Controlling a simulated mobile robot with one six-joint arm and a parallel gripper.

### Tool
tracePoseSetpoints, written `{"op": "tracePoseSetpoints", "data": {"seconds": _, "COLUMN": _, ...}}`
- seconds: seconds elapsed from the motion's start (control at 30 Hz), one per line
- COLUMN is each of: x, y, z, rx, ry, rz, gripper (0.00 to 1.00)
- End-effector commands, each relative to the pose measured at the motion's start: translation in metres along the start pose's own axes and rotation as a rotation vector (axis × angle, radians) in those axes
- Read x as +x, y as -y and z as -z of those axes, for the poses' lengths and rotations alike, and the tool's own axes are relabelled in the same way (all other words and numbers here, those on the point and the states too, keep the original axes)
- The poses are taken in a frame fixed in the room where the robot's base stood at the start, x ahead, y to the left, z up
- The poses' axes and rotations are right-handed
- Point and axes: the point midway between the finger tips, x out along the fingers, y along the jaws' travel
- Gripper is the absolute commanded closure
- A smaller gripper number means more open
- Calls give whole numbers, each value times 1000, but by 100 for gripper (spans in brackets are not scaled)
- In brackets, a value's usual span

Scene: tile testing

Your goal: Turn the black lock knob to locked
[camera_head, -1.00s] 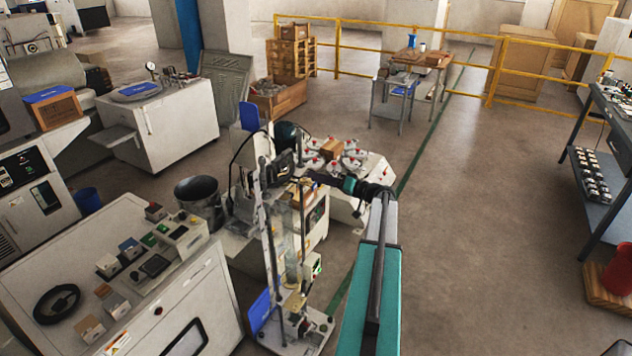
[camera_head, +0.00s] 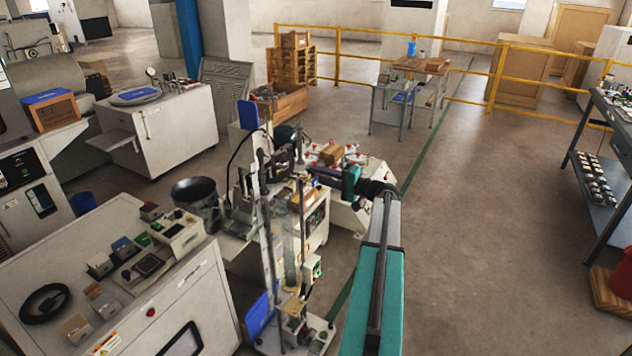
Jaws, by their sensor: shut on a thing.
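My gripper (camera_head: 303,171) is at the end of my teal and grey arm, beside the upper part of a tall test stand (camera_head: 270,215) with upright metal posts. Its jaws are shut on a small dark part there, which fits the black lock knob. The jaws and the stand's dark head (camera_head: 284,160) overlap, so the knob's outline and its turned position cannot be made out. The stand's base plate (camera_head: 320,332) is on the floor side, lower in the picture.
A white bench with red-tipped clamps (camera_head: 352,158) stands just behind my wrist. A dark bucket (camera_head: 196,190) and a white control cabinet (camera_head: 110,290) are at left. A yellow railing (camera_head: 400,88) crosses the back. The floor at right is open up to a grey shelf table (camera_head: 600,180).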

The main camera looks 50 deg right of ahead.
Motion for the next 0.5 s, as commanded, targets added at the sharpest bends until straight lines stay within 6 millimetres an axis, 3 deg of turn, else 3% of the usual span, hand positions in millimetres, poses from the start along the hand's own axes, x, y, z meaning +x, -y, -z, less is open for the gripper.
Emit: {"op": "tracePoseSetpoints", "data": {"seconds": 0.5, "x": -3, "y": -1, "z": 5, "rx": 461, "ry": -32, "rz": 17, "gripper": 99}}
